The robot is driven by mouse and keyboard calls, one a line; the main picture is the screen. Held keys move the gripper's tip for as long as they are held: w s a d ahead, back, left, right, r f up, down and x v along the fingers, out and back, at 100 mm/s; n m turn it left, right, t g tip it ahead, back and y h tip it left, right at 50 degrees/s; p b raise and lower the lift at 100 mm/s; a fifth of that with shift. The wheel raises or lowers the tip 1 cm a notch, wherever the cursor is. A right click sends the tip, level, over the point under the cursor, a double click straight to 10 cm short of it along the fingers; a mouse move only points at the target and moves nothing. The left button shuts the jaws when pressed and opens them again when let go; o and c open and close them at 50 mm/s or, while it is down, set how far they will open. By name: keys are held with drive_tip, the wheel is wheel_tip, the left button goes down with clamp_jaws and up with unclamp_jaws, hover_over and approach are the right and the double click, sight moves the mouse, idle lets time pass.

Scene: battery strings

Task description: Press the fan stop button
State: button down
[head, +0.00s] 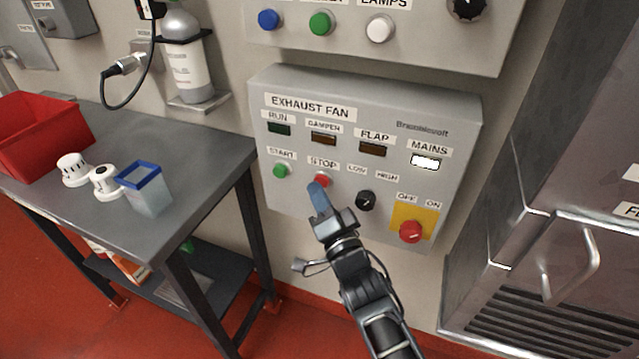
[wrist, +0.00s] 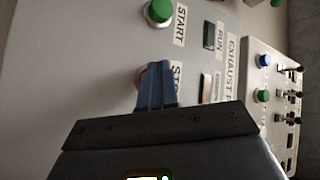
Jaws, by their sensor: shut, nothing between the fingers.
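The red fan stop button (head: 322,181) sits under the STOP label on the grey exhaust fan panel (head: 300,220). My gripper (head: 317,188) is shut and empty, its blue fingertips at the stop button and overlapping its lower left part in the head view. In the wrist view the blue fingers (wrist: 157,80) cover most of the stop button, and only a red edge (wrist: 141,76) shows beside them. I cannot tell whether the tips touch the button or whether it is pushed in. The green start button (head: 281,170) is to its left. The RUN lamp (head: 279,129) looks dark.
A black knob (head: 366,200) and a red mushroom button (head: 410,232) on a yellow plate lie right of the stop button. The MAINS lamp (head: 425,162) is lit white. A workbench (head: 215,165) with a red bin (head: 40,135) stands left, a metal cabinet (head: 560,200) right.

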drive_tip(key=shift+s+a, duration=0.2)
drive_tip(key=shift+s, duration=0.6)
drive_tip(key=shift+s+a+b, duration=0.2)
drive_tip(key=shift+s+a, duration=0.1)
drive_tip(key=shift+s, duration=0.5)
drive_tip(key=shift+s+a+b, duration=0.2)
drive_tip(key=shift+s+a, duration=0.05)
drive_tip(key=shift+s, duration=0.55)
drive_tip(key=shift+s+a+b, duration=0.2)
drive_tip(key=shift+s+a, duration=0.1)
drive_tip(key=shift+s, duration=0.5)
